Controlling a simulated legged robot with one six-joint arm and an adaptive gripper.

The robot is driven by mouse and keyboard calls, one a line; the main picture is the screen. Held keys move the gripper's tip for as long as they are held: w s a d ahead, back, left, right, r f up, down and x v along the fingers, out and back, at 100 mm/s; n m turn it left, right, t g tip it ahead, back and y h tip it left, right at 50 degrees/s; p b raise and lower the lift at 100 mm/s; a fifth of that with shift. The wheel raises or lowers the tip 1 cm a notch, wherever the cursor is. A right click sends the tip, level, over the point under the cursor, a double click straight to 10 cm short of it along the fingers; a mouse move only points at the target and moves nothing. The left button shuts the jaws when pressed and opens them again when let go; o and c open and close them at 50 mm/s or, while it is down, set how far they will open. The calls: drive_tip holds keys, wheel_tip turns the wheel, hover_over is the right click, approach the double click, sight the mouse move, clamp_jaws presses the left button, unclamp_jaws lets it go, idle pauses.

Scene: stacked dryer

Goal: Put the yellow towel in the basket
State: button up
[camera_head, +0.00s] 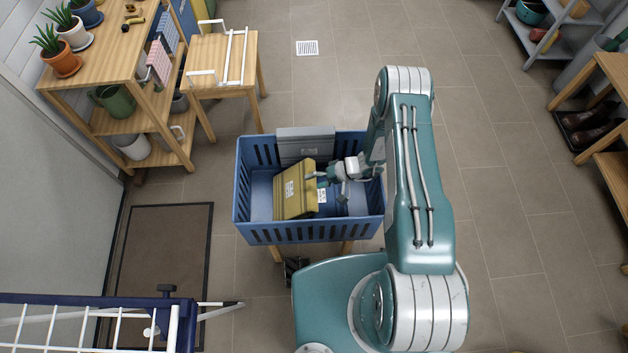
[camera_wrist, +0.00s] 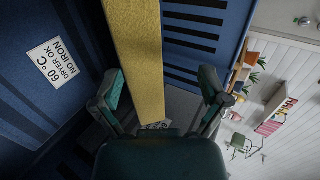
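The yellow towel (camera_head: 292,192) is folded, has a white label, and sits tilted inside the blue basket (camera_head: 300,233), in its left-middle part. My gripper (camera_head: 328,181) is down in the basket at the towel's right side. In the wrist view the yellow towel (camera_wrist: 138,60) shows edge-on between the two fingers of my gripper (camera_wrist: 162,88). The fingers are apart, with a clear gap between the towel and the right finger. The towel's underside is hidden.
A grey folded towel (camera_head: 305,143) stands at the basket's back, and a blue one (camera_head: 328,200) lies beside the yellow towel. A wooden shelf with plants (camera_head: 110,60) stands back left, a drying rack (camera_head: 90,320) front left.

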drive_tip(key=v, duration=1.2)
drive_tip(key=shift+w, duration=0.1)
wheel_tip(320, 180, up, 28)
drive_tip(key=s+a+n+g+h, duration=0.1)
drive_tip(key=s+n+h, duration=0.1)
drive_tip(key=h, duration=0.4)
drive_tip(key=s+d+r+m+t+h, duration=0.1)
drive_tip(key=s+r+t+h, duration=0.5)
drive_tip(key=s+r, duration=1.1)
drive_tip(key=shift+r+m, duration=0.3)
drive_tip(key=shift+r, duration=0.4)
idle(0.6)
